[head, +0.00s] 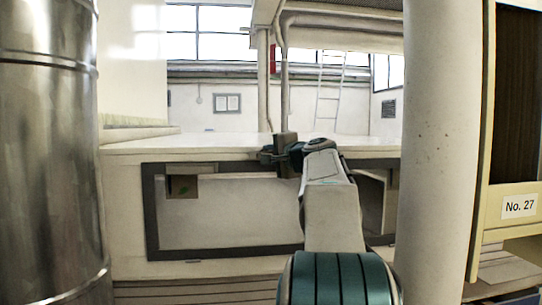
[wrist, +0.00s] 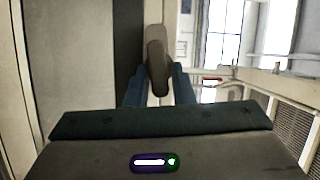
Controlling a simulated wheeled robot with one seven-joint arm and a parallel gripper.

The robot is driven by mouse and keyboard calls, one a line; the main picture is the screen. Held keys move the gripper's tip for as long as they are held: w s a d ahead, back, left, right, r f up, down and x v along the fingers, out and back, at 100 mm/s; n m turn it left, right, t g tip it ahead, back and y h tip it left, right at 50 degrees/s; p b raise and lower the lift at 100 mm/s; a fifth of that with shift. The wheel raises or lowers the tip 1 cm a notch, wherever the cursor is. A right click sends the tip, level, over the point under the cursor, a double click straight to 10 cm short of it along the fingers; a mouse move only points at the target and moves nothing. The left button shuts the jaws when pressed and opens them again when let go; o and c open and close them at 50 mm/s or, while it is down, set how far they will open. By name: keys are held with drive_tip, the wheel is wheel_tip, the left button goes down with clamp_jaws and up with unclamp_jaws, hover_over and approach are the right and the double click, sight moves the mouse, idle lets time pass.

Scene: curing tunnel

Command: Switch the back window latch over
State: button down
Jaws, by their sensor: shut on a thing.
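The window latch (wrist: 157,60) shows in the wrist view as a rounded grey-brown lever beside a dark frame strip. My gripper (wrist: 159,90) has its two blue fingers on either side of the lever and is shut on it. In the head view my gripper (head: 280,151) is at the top edge of a dark-framed window (head: 151,215) in a pale housing. The latch cannot be told apart from my gripper there. My forearm hides the right part of the window.
A shiny metal cylinder (head: 50,150) stands close at the left. A pale round column (head: 440,150) stands at the right, beside a yellowish cabinet marked No. 27 (head: 519,206). The housing's flat top (head: 200,144) is clear. A ladder (head: 328,95) stands far behind.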

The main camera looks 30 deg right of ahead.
drive_tip(key=shift+a+f, duration=0.1)
drive_tip(key=shift+a, duration=0.05)
drive_tip(key=c, duration=1.4)
unclamp_jaws()
drive_tip(key=shift+w, duration=0.1)
drive_tip(key=shift+f, duration=0.1)
drive_tip(key=shift+f, duration=0.1)
